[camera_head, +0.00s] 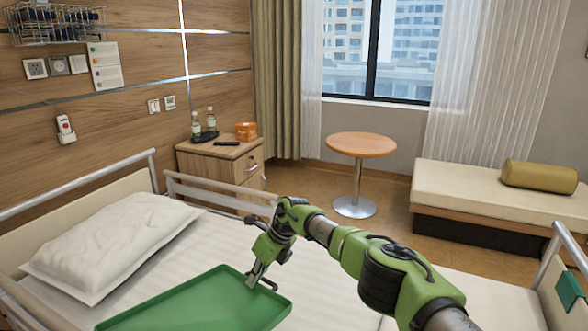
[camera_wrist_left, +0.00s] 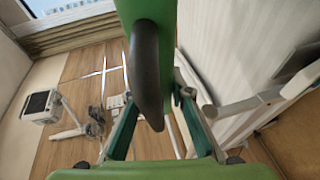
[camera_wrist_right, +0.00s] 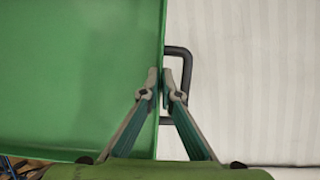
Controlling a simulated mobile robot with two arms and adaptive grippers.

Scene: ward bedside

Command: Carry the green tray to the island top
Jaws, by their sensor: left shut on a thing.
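The green tray (camera_head: 205,305) is over the near part of the white bed, cut off by the bottom edge of the head view. My right gripper (camera_head: 262,282) is at its right corner. In the right wrist view the right gripper (camera_wrist_right: 162,82) has its fingertips close together on both sides of the tray's rim (camera_wrist_right: 159,40), beside a dark handle (camera_wrist_right: 182,55). In the left wrist view my left gripper (camera_wrist_left: 155,95) is shut on the tray, whose dark handle (camera_wrist_left: 148,70) partly hides the fingers. The left gripper is outside the head view. No island top can be made out.
The bed (camera_head: 225,240) has a white pillow (camera_head: 110,240) and metal rails (camera_head: 215,195). Behind it stand a bedside cabinet (camera_head: 215,165) with bottles, a round table (camera_head: 361,144) with a bare top, and a bench (camera_head: 485,195) with a bolster (camera_head: 540,176). Floor shows around the round table.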

